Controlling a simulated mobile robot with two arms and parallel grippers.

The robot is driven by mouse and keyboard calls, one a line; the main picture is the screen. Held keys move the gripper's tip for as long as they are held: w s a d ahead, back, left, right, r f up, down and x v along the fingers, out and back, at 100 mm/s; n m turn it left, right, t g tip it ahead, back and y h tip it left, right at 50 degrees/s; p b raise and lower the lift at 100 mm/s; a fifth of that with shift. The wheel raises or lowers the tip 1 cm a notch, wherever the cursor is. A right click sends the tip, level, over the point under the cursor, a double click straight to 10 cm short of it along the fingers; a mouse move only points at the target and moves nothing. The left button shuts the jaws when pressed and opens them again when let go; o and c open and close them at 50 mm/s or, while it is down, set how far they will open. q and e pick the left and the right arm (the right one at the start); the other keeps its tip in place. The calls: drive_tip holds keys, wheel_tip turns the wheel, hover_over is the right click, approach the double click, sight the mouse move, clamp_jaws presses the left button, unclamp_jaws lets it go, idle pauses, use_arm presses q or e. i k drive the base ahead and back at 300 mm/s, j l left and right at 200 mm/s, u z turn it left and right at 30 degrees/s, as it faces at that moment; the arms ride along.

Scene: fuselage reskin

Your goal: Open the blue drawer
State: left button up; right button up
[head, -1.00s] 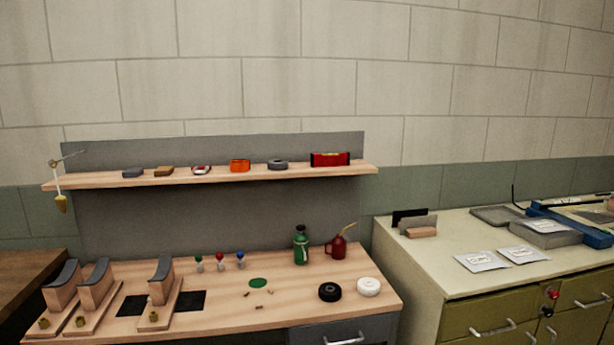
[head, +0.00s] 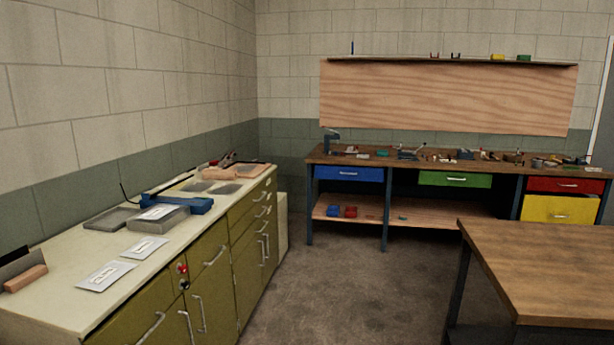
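The blue drawer (head: 349,174) is in the head view, under the left end of the far workbench (head: 400,162). It looks shut, with a small light handle on its front. Neither of my grippers shows in the head view. The drawer stands well away across the floor.
A green drawer (head: 455,179), a red drawer (head: 566,185) and a yellow drawer (head: 560,209) share the far bench. An olive cabinet (head: 213,262) runs along the left. A wooden table (head: 545,262) stands at the right. Grey floor (head: 335,295) is clear between them.

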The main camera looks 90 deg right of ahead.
sight(350, 168)
drive_tip(key=z, duration=3.1)
drive_tip(key=i+z, duration=0.15)
drive_tip(key=i, duration=4.75)
drive_tip(key=j, duration=0.1)
